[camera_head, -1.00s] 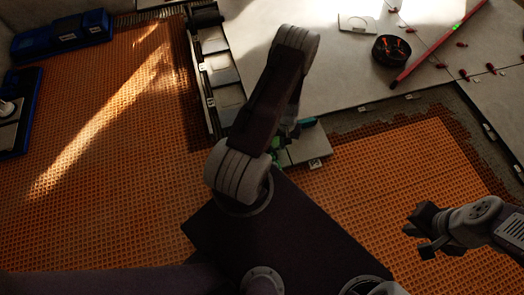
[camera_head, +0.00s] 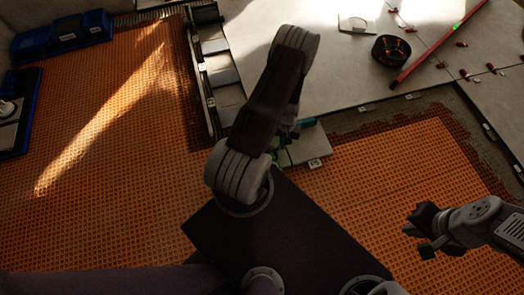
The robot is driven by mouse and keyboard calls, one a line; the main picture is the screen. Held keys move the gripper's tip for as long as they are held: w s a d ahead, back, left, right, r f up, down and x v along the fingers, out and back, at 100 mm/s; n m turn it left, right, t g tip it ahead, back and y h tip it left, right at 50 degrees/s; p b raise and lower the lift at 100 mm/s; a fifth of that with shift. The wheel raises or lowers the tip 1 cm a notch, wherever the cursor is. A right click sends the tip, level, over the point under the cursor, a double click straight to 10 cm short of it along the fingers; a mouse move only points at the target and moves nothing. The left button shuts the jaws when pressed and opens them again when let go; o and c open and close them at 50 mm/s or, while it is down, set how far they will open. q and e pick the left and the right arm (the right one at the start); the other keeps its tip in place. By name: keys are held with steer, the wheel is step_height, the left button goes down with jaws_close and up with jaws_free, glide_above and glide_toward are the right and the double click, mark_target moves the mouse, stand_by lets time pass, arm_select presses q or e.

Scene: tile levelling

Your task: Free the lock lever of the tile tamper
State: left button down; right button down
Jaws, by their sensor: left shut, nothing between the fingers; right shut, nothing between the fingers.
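A grey block with a small white tag (camera_head: 305,151) and green parts lies at the edge of the orange mat, just right of my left arm. It may be the tile tamper, but I cannot tell. No lock lever can be made out. My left gripper (camera_head: 291,130) is mostly hidden behind its own arm, and only dark bits show beside the green parts. I cannot tell whether it touches them. My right gripper (camera_head: 424,233) is shut and empty above the orange mat at the right, well apart from the block.
Large pale tiles (camera_head: 335,70) cover the back right, with red clips along their joints. A round black container (camera_head: 391,50) and a long red level (camera_head: 440,43) lie on them. A metal rack (camera_head: 216,75) stands left of my arm. The orange mat (camera_head: 100,200) is clear at left.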

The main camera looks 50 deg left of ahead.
arm_select(q)
steer(key=shift+f+b, duration=1.55)
steer(key=shift+b, duration=0.05)
stand_by(0.5)
step_height(320, 180, up, 7)
steer(key=p, duration=0.7)
steer(key=shift+r, duration=0.15)
